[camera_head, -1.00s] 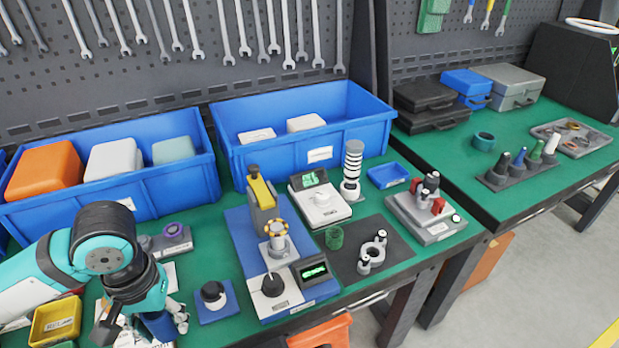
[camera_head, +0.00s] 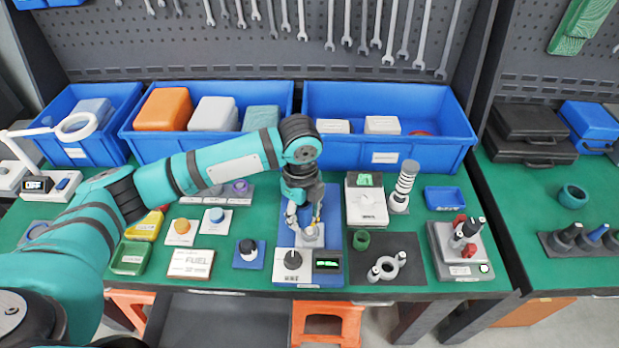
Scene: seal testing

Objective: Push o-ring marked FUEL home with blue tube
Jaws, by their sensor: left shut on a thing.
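My left gripper (camera_head: 304,218) is shut on a blue tube (camera_head: 306,212), mostly hidden between its fingers. The gripper points down over the metal post of the blue test stand (camera_head: 330,279), near the middle of the bench. The tube's lower end is close to the post; I cannot tell whether they touch. An o-ring on the post cannot be made out, as the fingers cover that spot. A white card reading FUEL (camera_head: 190,263) lies on the bench left of the stand. My right gripper is out of view.
White cards with an orange-topped piece (camera_head: 182,233) and a blue-topped piece (camera_head: 215,221) lie left of the stand. A white scale (camera_head: 366,205) and striped column (camera_head: 402,188) stand right. A dark mat (camera_head: 400,270) holds a metal part.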

